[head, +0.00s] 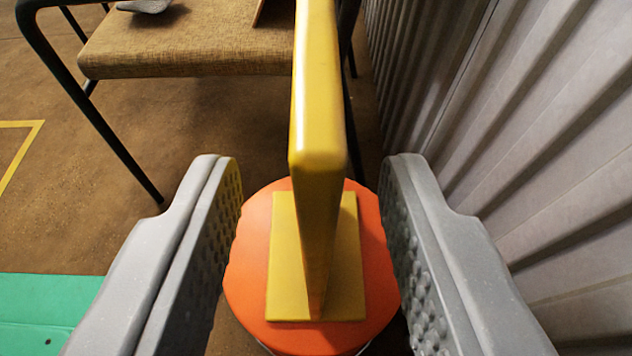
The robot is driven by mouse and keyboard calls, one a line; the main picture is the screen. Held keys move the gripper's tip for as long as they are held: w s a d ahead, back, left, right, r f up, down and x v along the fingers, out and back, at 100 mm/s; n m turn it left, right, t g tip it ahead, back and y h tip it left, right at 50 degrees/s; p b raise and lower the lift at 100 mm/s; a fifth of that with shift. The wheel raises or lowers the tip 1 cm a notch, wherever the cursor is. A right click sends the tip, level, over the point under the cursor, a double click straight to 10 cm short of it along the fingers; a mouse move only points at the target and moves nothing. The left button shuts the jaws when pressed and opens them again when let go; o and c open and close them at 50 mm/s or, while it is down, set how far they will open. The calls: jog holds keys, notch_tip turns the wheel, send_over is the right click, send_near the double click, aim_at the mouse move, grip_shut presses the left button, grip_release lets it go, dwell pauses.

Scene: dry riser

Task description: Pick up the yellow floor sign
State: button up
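The yellow floor sign (318,170) stands upright as a narrow panel on a flat yellow base plate (285,265), seen nearly edge-on in the middle of the head view. Its base rests on a round orange top (250,250). My gripper (312,170) is open, with one grey finger to the left of the sign and one to the right. The sign's panel stands between the fingers, with a visible gap on both sides. The top of the panel runs out of the picture.
A chair with a brown woven seat (170,45) and dark metal legs stands behind the sign. A grey corrugated wall (540,130) runs close along the right. A green mat (45,310) and a yellow floor line (25,150) lie left. Brown floor is open at left.

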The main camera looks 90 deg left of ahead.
jog(key=shift+b+x, duration=1)
jog(key=shift+x, duration=1.75)
jog(key=shift+d+f, duration=0.1)
jog(key=shift+f, duration=0.1)
grip_shut()
